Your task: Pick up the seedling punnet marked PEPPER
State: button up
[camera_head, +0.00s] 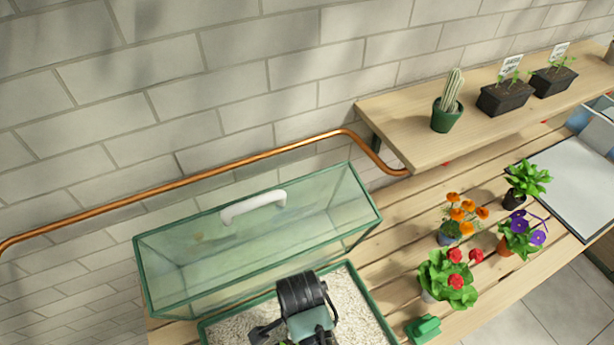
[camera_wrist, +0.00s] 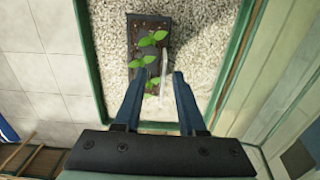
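My gripper (camera_wrist: 157,78) is over the gravel tray, its two blue fingers apart. In the wrist view a dark seedling punnet (camera_wrist: 146,60) with green leaves stands on the gravel, just beyond and partly between the fingertips. A white label (camera_wrist: 164,68) stands at its right side, seen nearly edge-on, so its word cannot be read. The left finger covers part of the punnet's near end; I cannot tell whether it touches. In the head view my wrist hides most of this punnet. Two more black punnets, left (camera_head: 506,97) and right (camera_head: 553,80), stand on the shelf with labels too small to read.
The gravel tray (camera_head: 372,301) has a green rim. A clear green-edged cover (camera_head: 255,240) with a white handle stands behind it. A cactus (camera_head: 447,110) is on the wooden shelf (camera_head: 420,150). Several flower pots and a green object (camera_head: 423,328) are right of the tray.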

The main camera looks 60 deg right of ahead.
jog(key=shift+w+f, duration=0.1)
jog(key=shift+f, duration=1.5)
grip_shut()
jog(key=shift+d, duration=0.1)
